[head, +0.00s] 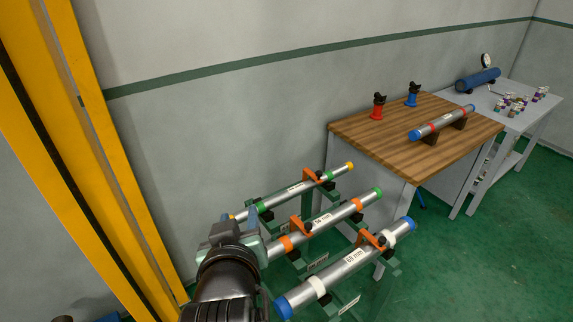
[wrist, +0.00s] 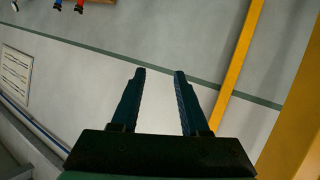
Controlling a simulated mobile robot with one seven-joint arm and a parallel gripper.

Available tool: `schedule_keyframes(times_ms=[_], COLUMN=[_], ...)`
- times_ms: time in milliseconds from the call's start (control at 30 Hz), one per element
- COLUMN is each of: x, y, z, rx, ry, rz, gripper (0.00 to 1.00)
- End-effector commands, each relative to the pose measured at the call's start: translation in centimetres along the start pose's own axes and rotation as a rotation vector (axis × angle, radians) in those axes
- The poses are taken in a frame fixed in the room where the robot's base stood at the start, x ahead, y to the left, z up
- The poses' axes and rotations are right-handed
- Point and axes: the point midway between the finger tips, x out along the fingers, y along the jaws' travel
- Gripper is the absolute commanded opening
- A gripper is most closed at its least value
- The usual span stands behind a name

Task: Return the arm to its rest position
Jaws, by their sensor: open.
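My gripper (wrist: 159,75) shows in the wrist view with its two dark blue fingers apart and nothing between them. Behind the fingers is the grey wall with its green stripe. In the head view my gripper (head: 243,216) is at the lower left, seen from behind, partly hidden by my wrist. It overlaps the left ends of the pipes in the picture; I cannot tell how far it is from them.
Three pipes lie in green vises with orange clamps, the nearest a 69 mm pipe (head: 355,257). A wooden bench (head: 370,139) holds another pipe (head: 441,122) and red and blue stands. Yellow posts (head: 85,130) rise at the left. Green floor (head: 480,270) is clear at right.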

Motion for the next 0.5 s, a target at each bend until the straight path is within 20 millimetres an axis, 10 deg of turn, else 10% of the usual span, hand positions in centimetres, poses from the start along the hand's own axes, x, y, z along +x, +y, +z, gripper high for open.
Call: schedule_keyframes(times_ms=[300, 500], x=[-11.8, -21.2], y=[9.2, 12.2], z=[-19.0, -24.4], rx=[0.139, 0.173], ry=[0.723, 1.061], rz=[0.173, 0.231], gripper=[0.45, 0.45])
